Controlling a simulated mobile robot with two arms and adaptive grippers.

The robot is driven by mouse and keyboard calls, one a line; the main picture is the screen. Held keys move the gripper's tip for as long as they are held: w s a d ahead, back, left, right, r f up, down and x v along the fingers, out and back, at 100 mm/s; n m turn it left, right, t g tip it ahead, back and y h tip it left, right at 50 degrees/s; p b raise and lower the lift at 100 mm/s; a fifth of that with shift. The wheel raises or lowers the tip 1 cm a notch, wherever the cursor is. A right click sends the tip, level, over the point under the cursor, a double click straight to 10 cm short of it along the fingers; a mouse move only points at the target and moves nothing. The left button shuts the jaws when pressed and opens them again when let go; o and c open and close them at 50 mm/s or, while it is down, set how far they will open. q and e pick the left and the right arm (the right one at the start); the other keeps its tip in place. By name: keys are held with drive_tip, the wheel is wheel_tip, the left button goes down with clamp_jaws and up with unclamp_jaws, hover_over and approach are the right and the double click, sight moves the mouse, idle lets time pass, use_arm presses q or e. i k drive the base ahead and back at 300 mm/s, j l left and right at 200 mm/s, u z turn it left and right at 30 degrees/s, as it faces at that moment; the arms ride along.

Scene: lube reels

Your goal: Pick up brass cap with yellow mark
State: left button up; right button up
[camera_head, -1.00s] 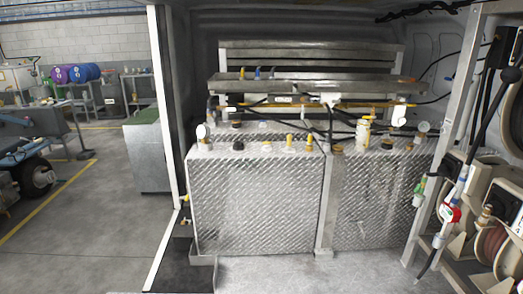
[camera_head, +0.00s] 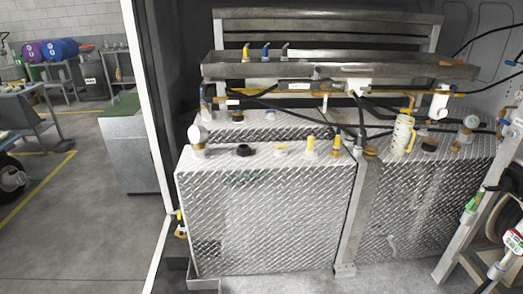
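Two diamond-plate metal tanks, a left one (camera_head: 265,215) and a right one (camera_head: 415,205), stand side by side with fittings on their tops. A small brass-coloured cap (camera_head: 371,152) sits near the front left of the right tank's top. A brass-yellow fitting (camera_head: 336,147) and an upright yellow fitting (camera_head: 310,146) stand at the right of the left tank's top. A pale cap with some yellow (camera_head: 281,151) lies left of them. The frames are too small to tell which one is the brass cap with a yellow mark. Neither of my grippers is in view.
A black cap (camera_head: 243,150) and a round white gauge (camera_head: 198,134) are on the left tank. A cream cylinder (camera_head: 402,135) stands on the right tank. Black hoses and a metal shelf (camera_head: 340,66) lie behind. A white frame post (camera_head: 150,130) borders the left side.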

sight(368, 149)
drive_tip(key=i+l, duration=1.05)
